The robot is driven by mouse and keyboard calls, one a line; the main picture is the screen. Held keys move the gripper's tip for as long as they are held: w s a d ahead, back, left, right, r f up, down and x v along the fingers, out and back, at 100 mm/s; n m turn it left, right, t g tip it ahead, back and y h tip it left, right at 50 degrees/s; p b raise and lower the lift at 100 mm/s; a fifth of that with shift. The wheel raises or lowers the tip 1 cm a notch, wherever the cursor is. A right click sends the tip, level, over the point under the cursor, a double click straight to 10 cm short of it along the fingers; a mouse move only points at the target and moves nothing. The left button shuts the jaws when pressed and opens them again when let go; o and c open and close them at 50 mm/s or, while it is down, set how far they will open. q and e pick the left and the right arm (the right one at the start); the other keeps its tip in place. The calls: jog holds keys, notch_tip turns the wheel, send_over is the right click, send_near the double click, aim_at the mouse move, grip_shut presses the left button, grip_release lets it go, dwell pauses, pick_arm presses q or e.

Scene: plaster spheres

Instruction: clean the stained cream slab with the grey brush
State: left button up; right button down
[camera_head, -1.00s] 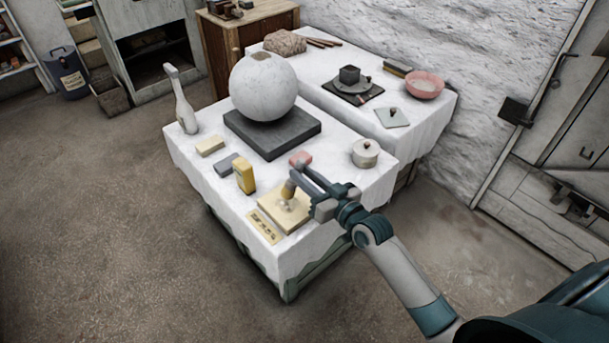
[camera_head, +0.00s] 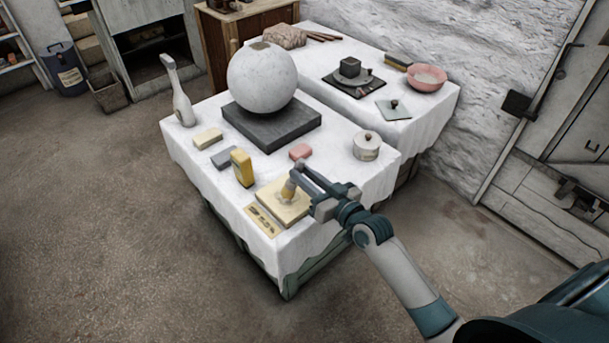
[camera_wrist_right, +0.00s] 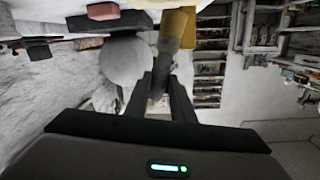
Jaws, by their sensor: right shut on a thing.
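The cream slab (camera_head: 270,207) lies near the front corner of the white-covered table, with a greyish stain on its top by the brush. My right gripper (camera_head: 298,172) is above the slab's back edge, shut on the brush (camera_head: 289,188). The brush points down at the slab; its tip looks very near or on the surface, and contact is hard to tell. In the right wrist view the brush (camera_wrist_right: 164,60) shows grey-brown between the fingertips (camera_wrist_right: 160,80), with a yellowish part further out. My left gripper is out of view.
A yellow box (camera_head: 242,168) stands left of the slab, and a marked plaque (camera_head: 262,220) lies in front. A pink block (camera_head: 301,152), a lidded pot (camera_head: 366,146) and a plaster sphere (camera_head: 262,78) on a dark plinth (camera_head: 270,130) are behind.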

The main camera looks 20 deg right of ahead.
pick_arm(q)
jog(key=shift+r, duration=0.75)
pick_arm(e)
jog(key=shift+f, duration=0.25)
pick_arm(q)
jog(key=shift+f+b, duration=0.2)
jog(key=shift+b, duration=0.15)
pick_arm(e)
jog(key=shift+a+f, duration=0.1)
jog(key=shift+f, duration=0.5)
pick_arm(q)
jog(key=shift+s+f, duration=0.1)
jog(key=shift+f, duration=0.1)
pick_arm(e)
jog(key=shift+f, duration=0.25)
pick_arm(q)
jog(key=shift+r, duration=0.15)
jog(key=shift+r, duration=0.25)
pick_arm(e)
jog(key=shift+s, duration=0.35)
pick_arm(q)
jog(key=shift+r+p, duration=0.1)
jog(key=shift+p, duration=0.25)
pick_arm(e)
jog(key=shift+s, duration=0.1)
